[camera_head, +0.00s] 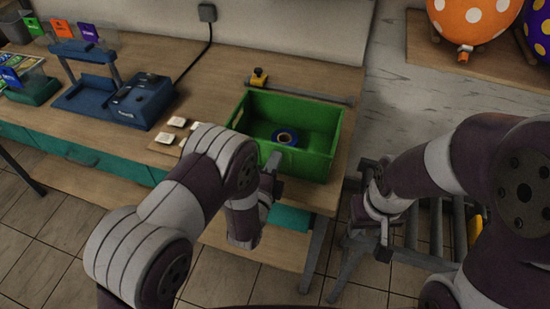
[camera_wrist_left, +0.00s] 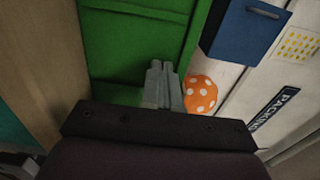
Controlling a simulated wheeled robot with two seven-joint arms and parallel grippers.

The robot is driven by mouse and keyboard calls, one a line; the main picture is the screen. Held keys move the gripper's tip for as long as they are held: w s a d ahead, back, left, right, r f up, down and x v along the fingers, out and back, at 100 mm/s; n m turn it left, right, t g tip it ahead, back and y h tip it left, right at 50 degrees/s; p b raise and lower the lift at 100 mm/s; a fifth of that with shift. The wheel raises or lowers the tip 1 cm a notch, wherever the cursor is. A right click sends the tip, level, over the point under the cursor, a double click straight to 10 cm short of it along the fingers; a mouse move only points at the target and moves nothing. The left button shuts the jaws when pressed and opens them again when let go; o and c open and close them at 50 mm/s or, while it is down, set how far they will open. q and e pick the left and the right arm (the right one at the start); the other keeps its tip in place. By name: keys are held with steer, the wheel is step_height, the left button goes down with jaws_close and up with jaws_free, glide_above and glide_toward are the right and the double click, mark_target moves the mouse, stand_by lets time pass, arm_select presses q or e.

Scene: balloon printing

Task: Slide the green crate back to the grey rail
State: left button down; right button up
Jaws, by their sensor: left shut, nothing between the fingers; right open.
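The green crate (camera_head: 318,165) stands upright on the wooden table, holding a blue ring-shaped roll (camera_head: 285,137). It also fills the upper middle of the left wrist view (camera_wrist_left: 135,45). The grey rail (camera_head: 320,97) runs behind the crate's back wall; the crate's rim hides any gap at table height. My left gripper (camera_head: 273,164) is shut and empty at the crate's front wall; its fingers also show in the left wrist view (camera_wrist_left: 164,85). I cannot tell whether they touch the wall. My right gripper (camera_head: 384,240) is open and empty, off the table's right edge.
A yellow-and-black piece (camera_head: 259,77) sits at the rail's left end. Several pale square pieces (camera_head: 177,122) lie left of the crate, near a blue device (camera_head: 135,100). A grey roller stand (camera_head: 432,235) is right of the table. Spotted balloons (camera_head: 472,20) are at the back right.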

mark_target(290, 133)
arm_select(q)
steer(key=shift+w+f, duration=0.1)
steer(key=shift+w, duration=0.15)
steer(key=b+x, duration=0.8)
steer(key=x, duration=0.5)
steer(key=shift+w+d+f, duration=0.15)
steer(key=shift+w, duration=0.15)
steer(key=shift+w+d+r, duration=0.15)
steer(key=shift+w+r, duration=0.1)
steer(key=shift+w, duration=0.1)
